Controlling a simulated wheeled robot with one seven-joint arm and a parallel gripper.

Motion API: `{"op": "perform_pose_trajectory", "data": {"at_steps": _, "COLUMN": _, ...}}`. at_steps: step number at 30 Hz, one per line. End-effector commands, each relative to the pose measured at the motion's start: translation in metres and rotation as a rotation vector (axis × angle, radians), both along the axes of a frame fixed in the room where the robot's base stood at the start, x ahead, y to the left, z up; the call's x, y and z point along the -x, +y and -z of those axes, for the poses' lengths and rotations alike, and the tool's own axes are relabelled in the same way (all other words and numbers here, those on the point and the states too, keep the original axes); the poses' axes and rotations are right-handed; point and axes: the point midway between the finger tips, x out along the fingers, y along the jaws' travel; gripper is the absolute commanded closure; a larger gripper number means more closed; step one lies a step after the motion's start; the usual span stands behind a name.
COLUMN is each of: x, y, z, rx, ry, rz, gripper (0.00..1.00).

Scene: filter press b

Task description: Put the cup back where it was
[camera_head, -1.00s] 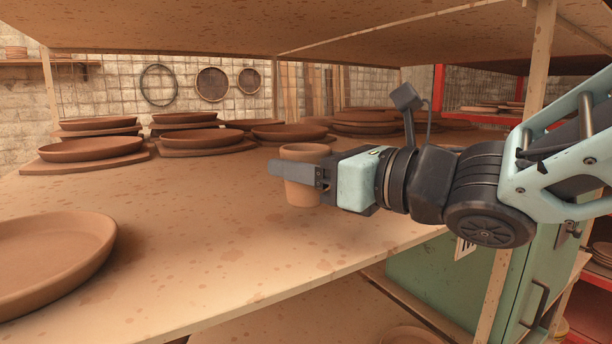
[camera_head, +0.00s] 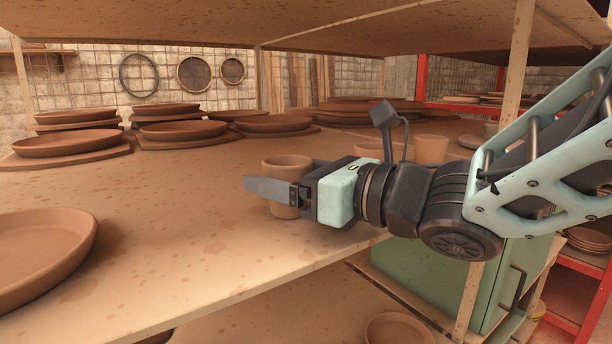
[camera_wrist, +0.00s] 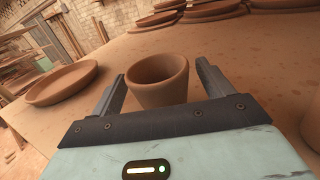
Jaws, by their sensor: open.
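The cup (camera_head: 287,168) is a plain terracotta-coloured pot, upright on the wooden shelf board (camera_head: 190,240) near its right-hand edge. My gripper (camera_head: 268,184) reaches in from the right with its fingers around the cup. The near finger passes in front of the cup's side; the far finger is hidden in the head view. In the wrist view, the cup (camera_wrist: 158,82) stands between the two spread fingers of my gripper (camera_wrist: 161,72), with a gap visible on each side. The jaws are open.
A large clay plate (camera_head: 40,250) lies at the near left. Several plates on boards (camera_head: 180,130) stand at the back. Another clay pot (camera_head: 431,149) stands behind my arm. A shelf panel (camera_head: 330,28) hangs above, and a wooden post (camera_head: 517,70) stands at right.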

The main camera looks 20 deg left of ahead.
Motion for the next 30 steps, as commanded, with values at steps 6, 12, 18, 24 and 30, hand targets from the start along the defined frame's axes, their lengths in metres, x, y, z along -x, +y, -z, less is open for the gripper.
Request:
{"op": "perform_pose_trajectory", "data": {"at_steps": 6, "x": 0.003, "y": -0.011, "z": -0.001, "rx": -0.003, "ry": 0.001, "rz": 0.001, "gripper": 0.20}}
{"op": "perform_pose_trajectory", "data": {"at_steps": 12, "x": 0.013, "y": -0.042, "z": -0.001, "rx": -0.006, "ry": 0.002, "rz": 0.002, "gripper": 0.20}}
{"op": "perform_pose_trajectory", "data": {"at_steps": 18, "x": 0.023, "y": -0.075, "z": -0.001, "rx": -0.006, "ry": 0.001, "rz": 0.002, "gripper": 0.20}}
{"op": "perform_pose_trajectory", "data": {"at_steps": 24, "x": 0.031, "y": -0.101, "z": -0.002, "rx": -0.003, "ry": 0.001, "rz": 0.003, "gripper": 0.20}}
{"op": "perform_pose_trajectory", "data": {"at_steps": 30, "x": 0.036, "y": -0.113, "z": -0.002, "rx": 0.000, "ry": 0.001, "rz": 0.001, "gripper": 0.20}}
